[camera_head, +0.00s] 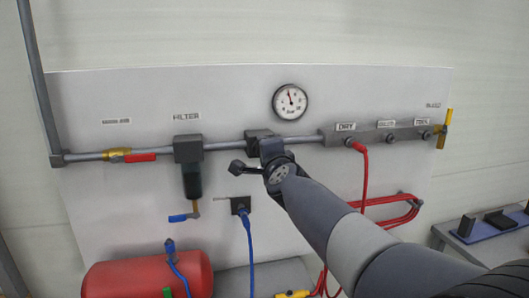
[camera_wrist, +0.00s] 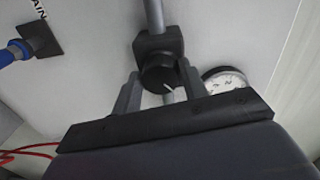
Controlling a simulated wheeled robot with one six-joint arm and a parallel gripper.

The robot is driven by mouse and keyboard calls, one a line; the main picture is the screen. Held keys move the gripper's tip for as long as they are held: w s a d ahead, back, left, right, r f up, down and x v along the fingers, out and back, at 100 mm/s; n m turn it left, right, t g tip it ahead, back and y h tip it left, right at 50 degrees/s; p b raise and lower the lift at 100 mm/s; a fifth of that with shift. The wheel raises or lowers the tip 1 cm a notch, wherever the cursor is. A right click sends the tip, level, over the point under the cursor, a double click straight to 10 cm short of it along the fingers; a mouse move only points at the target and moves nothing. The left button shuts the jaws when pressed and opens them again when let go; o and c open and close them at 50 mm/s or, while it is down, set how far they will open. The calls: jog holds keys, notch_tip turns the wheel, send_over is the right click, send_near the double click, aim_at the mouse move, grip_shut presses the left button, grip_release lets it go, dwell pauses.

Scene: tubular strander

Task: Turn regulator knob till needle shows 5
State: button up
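The dark regulator knob (camera_wrist: 160,76) with a white pointer line sits below its body (camera_wrist: 158,46) in the wrist view. My gripper (camera_wrist: 160,80) has one finger on each side of the knob; I cannot tell whether they touch it. In the head view my gripper (camera_head: 262,170) is just under the regulator body (camera_head: 260,140) on the pipe, and my wrist hides the knob. The round white pressure gauge (camera_head: 290,101) is above; its needle points up and slightly left, and its numbers are too small to read surely. The gauge (camera_wrist: 226,80) is partly hidden in the wrist view.
The filter (camera_head: 188,150) and a red-handled valve (camera_head: 140,157) are left on the pipe. A manifold (camera_head: 385,137) with a red hose (camera_head: 364,180) is right. A drain fitting with a blue hose (camera_head: 248,230) hangs below left of my gripper. A red tank (camera_head: 145,275) stands lower left.

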jog(key=o, duration=0.4)
jog(key=shift+c, duration=0.2)
jog(key=shift+s, duration=0.1)
jog(key=p+v, duration=0.1)
jog(key=v, duration=0.9)
jog(key=shift+s, duration=0.3)
jog(key=shift+d+r, duration=0.1)
dwell(2.1)
